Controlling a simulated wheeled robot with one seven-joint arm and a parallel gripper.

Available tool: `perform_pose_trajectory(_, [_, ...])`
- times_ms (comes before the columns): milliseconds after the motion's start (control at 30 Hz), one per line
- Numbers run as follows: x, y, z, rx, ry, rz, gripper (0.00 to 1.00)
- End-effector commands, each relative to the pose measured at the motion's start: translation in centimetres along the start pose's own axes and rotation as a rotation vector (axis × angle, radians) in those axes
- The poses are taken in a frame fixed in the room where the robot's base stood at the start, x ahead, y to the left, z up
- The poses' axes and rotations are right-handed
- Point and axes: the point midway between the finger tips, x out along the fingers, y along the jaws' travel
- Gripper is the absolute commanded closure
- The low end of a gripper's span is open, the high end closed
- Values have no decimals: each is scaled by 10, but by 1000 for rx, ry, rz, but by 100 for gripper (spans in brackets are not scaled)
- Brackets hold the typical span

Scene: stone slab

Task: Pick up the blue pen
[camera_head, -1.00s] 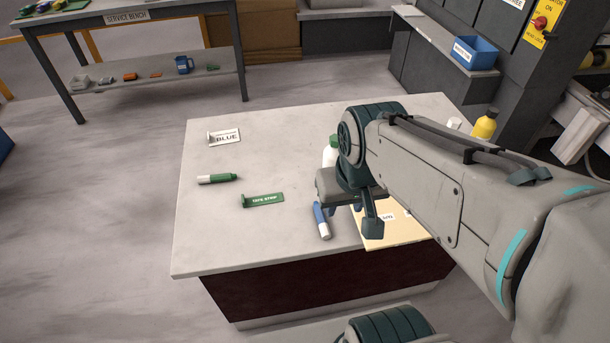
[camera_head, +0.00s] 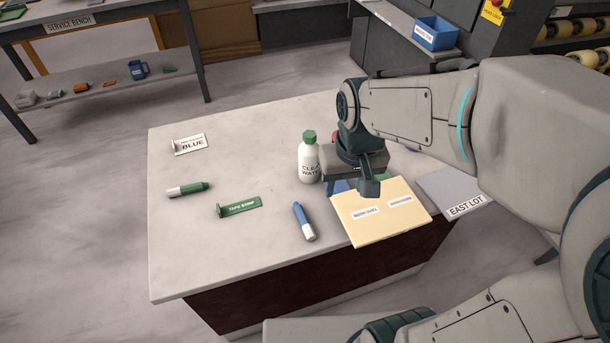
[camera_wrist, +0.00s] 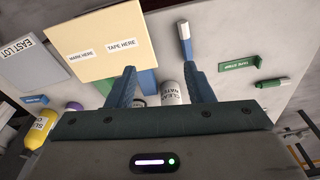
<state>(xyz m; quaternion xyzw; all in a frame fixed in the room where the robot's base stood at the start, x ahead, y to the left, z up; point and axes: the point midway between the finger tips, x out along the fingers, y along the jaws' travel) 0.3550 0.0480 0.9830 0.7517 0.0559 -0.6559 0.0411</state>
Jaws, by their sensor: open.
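The blue pen (camera_head: 304,221), with a white end, lies on the stone slab (camera_head: 210,250) near its front edge, left of the cardboard. In the wrist view the pen (camera_wrist: 185,38) lies beyond the fingertips, toward the top. My gripper (camera_head: 362,186) is over the slab behind and right of the pen, close to the cardboard's back edge, and apart from the pen. In the wrist view my gripper (camera_wrist: 161,71) has its two fingers spread, with nothing held between them.
A white bottle with a green cap (camera_head: 309,160) stands close to my gripper's left. Tan cardboard (camera_head: 385,225) lies right of the pen. A grey EAST LOT panel (camera_head: 450,187) is right.

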Motion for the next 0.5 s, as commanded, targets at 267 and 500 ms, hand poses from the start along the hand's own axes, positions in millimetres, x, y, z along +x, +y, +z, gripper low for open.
perform_pose_trajectory(267, [67,-49,-43,-132,-106,-5,53])
perform_pose_trajectory(500, [93,-68,-54,-177,-137,-1,53])
